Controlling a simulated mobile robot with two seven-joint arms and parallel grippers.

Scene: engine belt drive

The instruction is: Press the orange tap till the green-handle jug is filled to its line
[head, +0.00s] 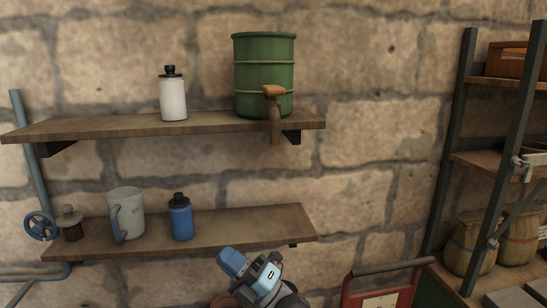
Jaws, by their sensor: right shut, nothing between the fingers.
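The tap (274,97) with an orange-brown top sticks out from the front of a green barrel (264,65) on the upper shelf; its spout hangs past the shelf's front edge. A pale jug (129,216) stands upright on the lower shelf at the left; its handle looks blue. I see no jug with a green handle. My right gripper (240,266) is at the bottom centre, below the lower shelf and well below the tap. It is shut and empty, touching neither. My left gripper is out of view.
The upper shelf (100,126) also holds a white bottle (173,96). The lower shelf (240,222) holds a blue bottle (181,218).

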